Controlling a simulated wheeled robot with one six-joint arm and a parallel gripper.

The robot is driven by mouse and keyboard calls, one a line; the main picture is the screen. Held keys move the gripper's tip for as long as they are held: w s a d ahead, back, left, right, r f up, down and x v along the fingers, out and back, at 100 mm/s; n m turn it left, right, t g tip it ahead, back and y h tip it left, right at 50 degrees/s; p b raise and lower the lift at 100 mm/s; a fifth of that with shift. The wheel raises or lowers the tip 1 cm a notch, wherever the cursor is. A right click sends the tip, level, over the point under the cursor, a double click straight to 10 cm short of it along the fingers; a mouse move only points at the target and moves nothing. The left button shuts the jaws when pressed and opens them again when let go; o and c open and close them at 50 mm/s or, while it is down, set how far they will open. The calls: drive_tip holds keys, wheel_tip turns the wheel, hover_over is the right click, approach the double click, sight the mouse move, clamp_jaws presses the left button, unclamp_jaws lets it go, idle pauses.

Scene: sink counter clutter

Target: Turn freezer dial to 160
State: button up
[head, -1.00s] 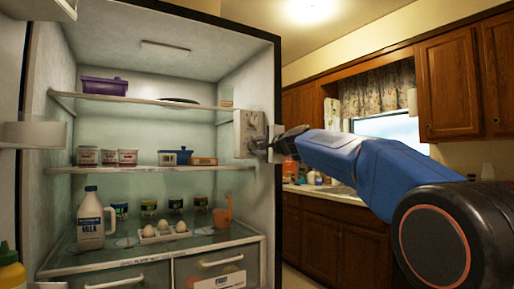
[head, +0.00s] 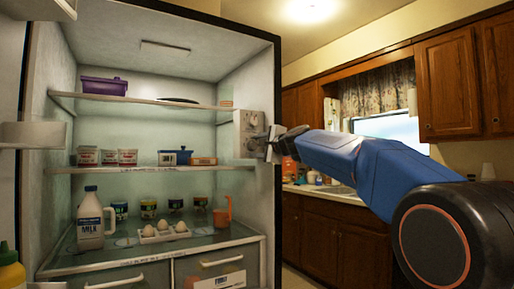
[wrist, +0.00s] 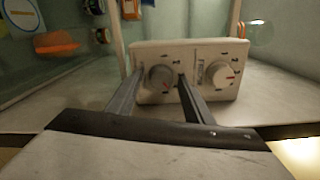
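A pale control box (wrist: 190,52) with two round dials is mounted on the fridge's right inner wall. In the head view the box (head: 249,125) is partly behind my gripper (head: 267,147). In the wrist view my gripper (wrist: 161,74) has its fingers apart, one on each side of the left dial (wrist: 160,79). Narrow gaps seem to show beside that dial; contact cannot be told. The left dial has a red mark toward its lower right. The right dial (wrist: 219,75) stands free, with a red mark at its right.
The fridge's right edge is close to my wrist. Kitchen cabinets (head: 330,235) and a sink stand to the right.

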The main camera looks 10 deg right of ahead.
drive_tip(key=v, duration=1.7)
drive_tip(key=shift+s, duration=0.2)
drive_tip(key=shift+r, duration=0.1)
drive_tip(key=w+a+n, duration=0.1)
drive_tip(key=w+n, duration=0.3)
drive_tip(key=w, duration=0.1)
drive_tip(key=w+a+n, duration=0.2)
drive_tip(key=w+n, duration=0.2)
drive_tip(key=w, duration=0.1)
drive_tip(key=w+a+n, duration=0.2)
drive_tip(key=w+n, duration=0.2)
drive_tip(key=w, duration=0.2)
drive_tip(key=shift+w+a, duration=0.15)
idle(0.4)
